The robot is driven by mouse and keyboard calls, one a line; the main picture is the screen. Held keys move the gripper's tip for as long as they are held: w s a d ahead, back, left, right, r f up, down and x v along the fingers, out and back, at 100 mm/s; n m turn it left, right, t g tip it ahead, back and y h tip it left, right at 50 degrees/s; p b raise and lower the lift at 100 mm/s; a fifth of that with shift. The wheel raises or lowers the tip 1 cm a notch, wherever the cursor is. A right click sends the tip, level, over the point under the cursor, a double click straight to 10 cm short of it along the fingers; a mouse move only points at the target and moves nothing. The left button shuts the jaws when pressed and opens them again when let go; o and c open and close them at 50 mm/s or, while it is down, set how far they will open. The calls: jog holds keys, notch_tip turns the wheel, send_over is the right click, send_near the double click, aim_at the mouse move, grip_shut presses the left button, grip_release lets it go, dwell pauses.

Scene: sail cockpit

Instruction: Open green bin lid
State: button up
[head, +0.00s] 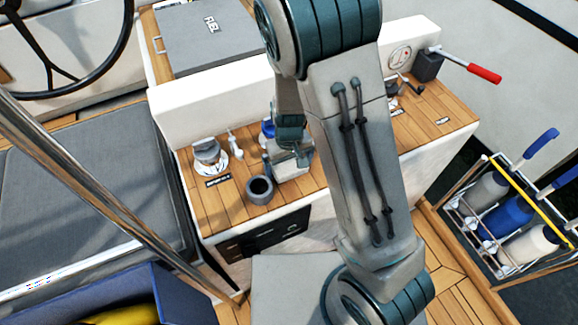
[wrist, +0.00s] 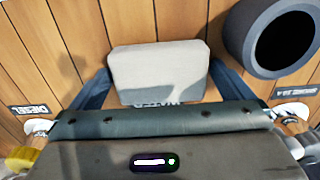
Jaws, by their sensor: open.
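I see no bin or lid that is plainly green in either view. In the wrist view, a pale grey rounded block (wrist: 160,58) stands out from the wooden top, with a partly hidden dark label at its near edge. My gripper (wrist: 158,74) is open, with one blue-grey finger on each side of this block. I cannot tell whether the fingers touch it. In the head view my gripper (head: 288,158) is low over the wooden console top, and my arm hides part of that area.
A dark round cup (head: 260,190) stands close to my gripper; it is at the upper right in the wrist view (wrist: 236,48). A winch-like fitting (head: 207,155) sits left on the console. A red-handled lever (head: 484,73) and a bottle rack (head: 497,258) are at right.

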aim_at(291, 164)
jog(key=c, duration=0.9)
jog(key=shift+r, duration=0.1)
jog(key=shift+r, duration=0.4)
jog(key=r, duration=0.3)
jog(key=shift+d+r, duration=0.3)
jog(key=shift+r, duration=0.05)
jog(key=s+d+r, duration=0.1)
jog(key=d+r, duration=0.1)
jog(key=d, duration=0.1)
jog(key=s+d+r, duration=0.1)
jog(key=d+r, duration=0.1)
jog(key=d, duration=0.2)
jog(key=s+d+r, duration=0.1)
jog(key=d+r, duration=0.1)
jog(key=d, duration=0.1)
jog(key=shift+d+r, duration=0.2)
jog(key=shift+d, duration=0.2)
